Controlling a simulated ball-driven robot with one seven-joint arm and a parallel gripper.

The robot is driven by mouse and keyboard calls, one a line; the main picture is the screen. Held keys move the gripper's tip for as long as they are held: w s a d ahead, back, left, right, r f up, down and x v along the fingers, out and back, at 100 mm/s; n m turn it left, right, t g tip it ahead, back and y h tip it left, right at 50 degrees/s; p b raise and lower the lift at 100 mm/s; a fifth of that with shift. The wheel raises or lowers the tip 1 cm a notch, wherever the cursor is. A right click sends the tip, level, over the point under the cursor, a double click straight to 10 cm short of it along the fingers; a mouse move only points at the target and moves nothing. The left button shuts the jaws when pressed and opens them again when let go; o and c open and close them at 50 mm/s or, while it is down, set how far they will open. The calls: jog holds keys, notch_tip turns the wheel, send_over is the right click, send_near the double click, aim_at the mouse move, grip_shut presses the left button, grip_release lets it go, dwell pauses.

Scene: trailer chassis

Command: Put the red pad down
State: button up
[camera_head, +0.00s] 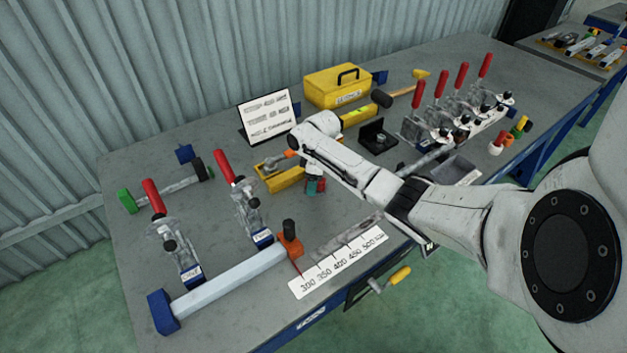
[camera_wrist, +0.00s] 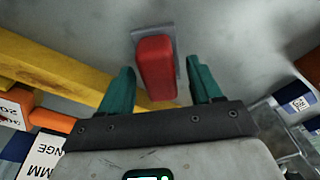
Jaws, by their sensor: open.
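The red pad (camera_wrist: 155,62) is a rounded block on a small grey plate (camera_wrist: 168,35) over the grey bench top, seen in the wrist view. My gripper (camera_wrist: 160,84) has its two teal fingers apart, one on each side of the pad, with a visible gap on both sides. In the head view my gripper (camera_head: 313,186) is low over the middle of the bench, and the pad is mostly hidden there by the fingers and arm. I cannot tell exactly how the plate rests on the bench.
A yellow block (camera_head: 283,183) lies left of my gripper, and a yellow bar (camera_wrist: 50,68) runs close by in the wrist view. Red-handled clamps (camera_head: 240,195) stand to the left, more to the right. A white scale plate (camera_head: 338,262) lies in front.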

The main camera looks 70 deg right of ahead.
jog(key=shift+r, duration=0.1)
notch_tip(320, 180, up, 12)
jog(key=s, duration=0.1)
jog(key=shift+s+d+b, duration=0.15)
jog(key=shift+s+b, duration=0.05)
jog(key=shift+b, duration=0.25)
jog(key=shift+s, duration=0.1)
dwell(0.5)
